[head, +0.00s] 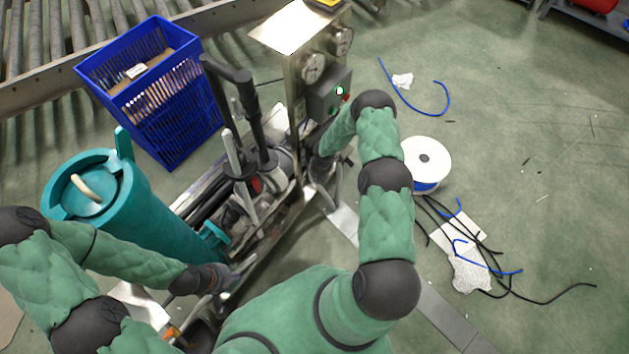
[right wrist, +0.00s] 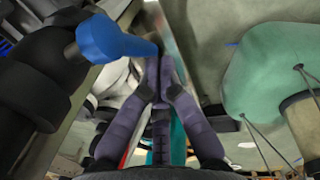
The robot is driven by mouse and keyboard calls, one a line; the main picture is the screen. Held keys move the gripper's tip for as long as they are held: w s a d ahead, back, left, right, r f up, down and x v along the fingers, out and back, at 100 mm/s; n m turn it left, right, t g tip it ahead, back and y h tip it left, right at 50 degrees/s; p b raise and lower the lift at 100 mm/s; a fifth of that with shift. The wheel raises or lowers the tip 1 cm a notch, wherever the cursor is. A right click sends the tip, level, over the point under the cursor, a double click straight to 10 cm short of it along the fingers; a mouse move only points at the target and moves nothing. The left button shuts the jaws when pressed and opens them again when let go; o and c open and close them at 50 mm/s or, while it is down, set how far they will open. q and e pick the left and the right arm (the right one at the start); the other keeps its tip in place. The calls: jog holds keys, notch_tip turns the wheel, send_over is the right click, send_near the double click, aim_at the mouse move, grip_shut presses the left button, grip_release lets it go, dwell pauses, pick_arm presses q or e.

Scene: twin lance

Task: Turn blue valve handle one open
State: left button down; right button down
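The blue valve handle (right wrist: 112,40) shows in the right wrist view at upper left, mounted on a dark round pipe fitting (right wrist: 40,75). Its free end reaches right to the fingertips of my right gripper (right wrist: 160,62). The fingers of this gripper are drawn together; I see nothing clearly held between them, and cannot tell whether they touch the handle. In the head view the right gripper (head: 320,172) is low beside the metal panel, partly hidden, and the blue handle cannot be made out. My left gripper (head: 222,278) is beside the front of the skid; its finger opening is unclear.
The pipe skid (head: 250,215) carries a metal panel (head: 297,75) with gauges and a teal vessel (head: 150,215). A blue crate (head: 165,110) stands behind. A cable spool (head: 428,157) and loose cables (head: 470,235) lie right. The floor at far right is mostly free.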

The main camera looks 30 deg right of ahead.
jog(key=shift+w+d+f+b, duration=0.1)
jog(key=shift+d+f+b, duration=0.1)
jog(key=shift+f+b, duration=0.35)
jog(key=shift+w+d+f+b, duration=0.1)
jog(key=shift+d+f+b, duration=0.05)
jog(key=shift+f+b, duration=0.35)
dwell(1.1)
